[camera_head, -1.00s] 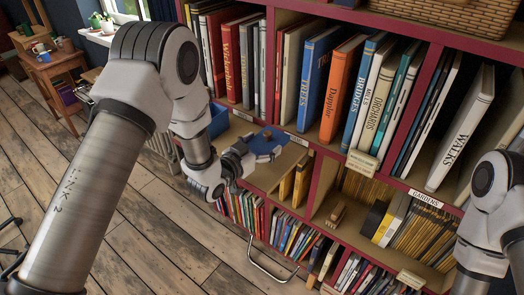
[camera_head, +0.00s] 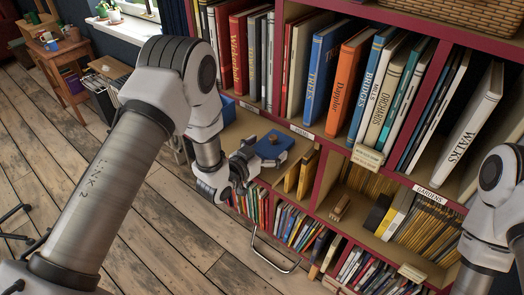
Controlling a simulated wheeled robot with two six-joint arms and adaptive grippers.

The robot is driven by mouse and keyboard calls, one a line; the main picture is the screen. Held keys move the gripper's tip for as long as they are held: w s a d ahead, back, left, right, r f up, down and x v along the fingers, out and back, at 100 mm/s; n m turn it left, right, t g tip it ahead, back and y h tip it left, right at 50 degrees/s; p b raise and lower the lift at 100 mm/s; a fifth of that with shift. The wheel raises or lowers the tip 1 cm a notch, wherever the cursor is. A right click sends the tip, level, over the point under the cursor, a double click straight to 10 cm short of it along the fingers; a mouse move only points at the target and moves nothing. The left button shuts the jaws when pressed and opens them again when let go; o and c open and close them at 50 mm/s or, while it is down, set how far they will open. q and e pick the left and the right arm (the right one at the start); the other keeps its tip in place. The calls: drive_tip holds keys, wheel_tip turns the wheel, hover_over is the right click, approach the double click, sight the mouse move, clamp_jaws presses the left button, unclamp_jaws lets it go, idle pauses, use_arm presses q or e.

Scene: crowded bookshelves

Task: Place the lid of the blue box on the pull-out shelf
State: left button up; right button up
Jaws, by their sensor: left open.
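The blue lid (camera_head: 274,145), with a small brown knob on top, lies flat on the right part of the tan pull-out shelf (camera_head: 238,128). My left gripper (camera_head: 243,177) is open, just left of and in front of the lid, and looks clear of it. The blue box (camera_head: 227,106) stands at the back left of the pull-out shelf, partly hidden behind my left arm. My right arm shows at the right edge, but its gripper is out of the frame.
Upright books (camera_head: 322,70) fill the red bookcase above the pull-out shelf. More books (camera_head: 290,222) stand below it. A metal rail handle (camera_head: 274,258) juts out low in front. A wooden side table (camera_head: 60,65) stands far left. The wooden floor is open.

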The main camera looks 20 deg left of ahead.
use_arm(q)
drive_tip(key=b+v, duration=0.3)
drive_tip(key=v, duration=0.9)
drive_tip(key=s+a+f+n+g+y, duration=0.1)
drive_tip(key=s+f+g+y, duration=0.1)
drive_tip(key=s+f+g, duration=0.5)
drive_tip(key=s+f+n+g+y, duration=0.15)
drive_tip(key=s+f, duration=0.35)
drive_tip(key=f, duration=0.7)
drive_tip(key=s+a+f+n+g+y, duration=0.1)
drive_tip(key=s+f+g, duration=0.2)
drive_tip(key=s, duration=0.4)
drive_tip(key=s+a+f+n+g+y, duration=0.1)
drive_tip(key=s+f+g, duration=0.2)
drive_tip(key=s, duration=0.5)
drive_tip(key=shift+s+f+g, duration=0.25)
drive_tip(key=shift+g, duration=0.1)
